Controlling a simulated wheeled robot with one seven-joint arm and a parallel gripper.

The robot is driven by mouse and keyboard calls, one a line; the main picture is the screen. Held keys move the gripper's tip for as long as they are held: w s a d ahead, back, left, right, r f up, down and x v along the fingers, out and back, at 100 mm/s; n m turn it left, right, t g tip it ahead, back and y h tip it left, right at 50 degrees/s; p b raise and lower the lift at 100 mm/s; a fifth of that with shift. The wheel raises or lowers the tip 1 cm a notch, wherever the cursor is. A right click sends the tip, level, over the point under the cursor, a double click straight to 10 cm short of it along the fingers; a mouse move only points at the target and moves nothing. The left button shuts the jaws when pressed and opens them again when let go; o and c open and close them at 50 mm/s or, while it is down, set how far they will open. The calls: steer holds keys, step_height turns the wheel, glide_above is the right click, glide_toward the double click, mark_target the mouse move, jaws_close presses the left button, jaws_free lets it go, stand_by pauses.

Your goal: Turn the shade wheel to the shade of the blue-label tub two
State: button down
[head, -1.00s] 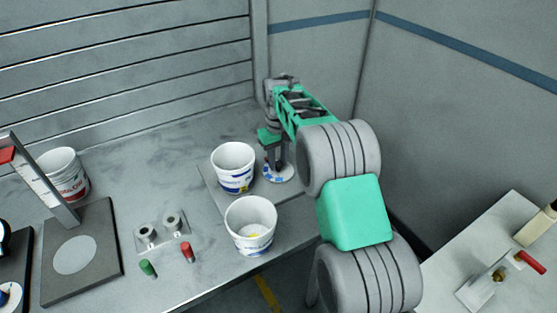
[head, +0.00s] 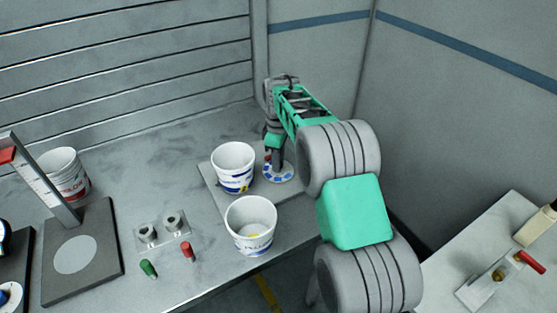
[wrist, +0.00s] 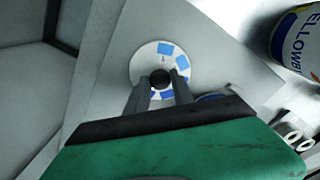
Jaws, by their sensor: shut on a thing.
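The shade wheel (head: 285,178) is a white disc with blue patches near its rim, lying on a grey plate (head: 210,190). It also shows in the wrist view (wrist: 145,62), with a dark round knob (wrist: 160,78) at its middle. My gripper (wrist: 161,84) points down at the wheel, its two fingers shut on the knob. In the head view my gripper (head: 277,158) stands over the wheel and hides part of it. A white tub with a blue and yellow label (head: 234,168) stands left of the wheel. A second white tub with a blue label (head: 252,225) stands nearer the front.
A tub with a red label (head: 68,177) stands at the left behind a dark stand with a round pad (head: 75,255). A small plate with two metal knobs (head: 160,232), a green peg (head: 148,268) and a red peg (head: 187,252) are near the front edge.

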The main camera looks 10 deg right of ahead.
steer(key=shift+w+r+n, duration=0.1)
steer(key=shift+n, duration=0.2)
steer(key=c, duration=1.1)
jaws_free()
step_height(320, 180, up, 7)
steer(key=shift+r+b, duration=0.15)
steer(key=shift+b, duration=0.45)
steer(key=shift+r, duration=0.2)
